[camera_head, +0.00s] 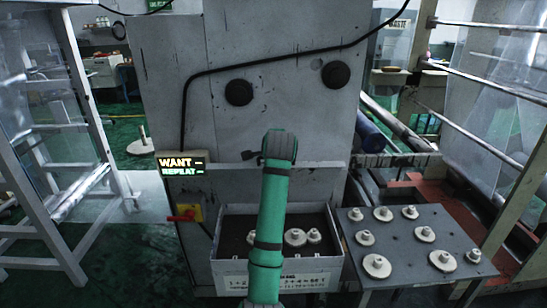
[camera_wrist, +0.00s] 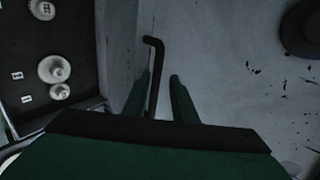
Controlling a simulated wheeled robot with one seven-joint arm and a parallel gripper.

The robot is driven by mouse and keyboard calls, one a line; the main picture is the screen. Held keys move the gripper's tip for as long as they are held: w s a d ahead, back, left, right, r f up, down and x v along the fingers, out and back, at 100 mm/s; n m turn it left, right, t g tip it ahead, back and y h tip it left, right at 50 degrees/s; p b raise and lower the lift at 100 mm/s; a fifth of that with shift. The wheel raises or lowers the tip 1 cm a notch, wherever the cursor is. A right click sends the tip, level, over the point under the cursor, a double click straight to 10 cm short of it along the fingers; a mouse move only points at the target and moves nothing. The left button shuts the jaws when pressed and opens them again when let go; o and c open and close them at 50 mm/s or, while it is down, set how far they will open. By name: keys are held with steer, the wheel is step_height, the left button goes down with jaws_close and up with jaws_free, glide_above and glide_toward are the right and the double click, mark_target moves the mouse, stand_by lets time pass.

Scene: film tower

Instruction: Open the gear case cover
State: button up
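The gear case (camera_head: 228,220) is a pale box low on the front of the grey machine, with a dark inside and white gears in view. The dark gear area also shows at the left of the wrist view. A black bent handle (camera_wrist: 153,45) stands against a grey surface in the wrist view. My gripper (camera_wrist: 160,77) is open, its two green fingers on either side of the handle's lower part with gaps showing. I cannot tell whether either finger touches it. In the head view my green arm hides the fingertips and part of the case. The cover's outline is unclear.
A grey table (camera_head: 405,246) with several white gears stands right of the case. A lit sign (camera_head: 182,165) and a yellow-and-red switch (camera_head: 186,213) are at left. A grey frame (camera_head: 45,130) stands far left, rollers and a rail frame at right. Green floor is clear at lower left.

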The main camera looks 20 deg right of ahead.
steer(key=shift+f, duration=0.35)
steer(key=v, duration=1.1)
steer(key=shift+r, duration=0.2)
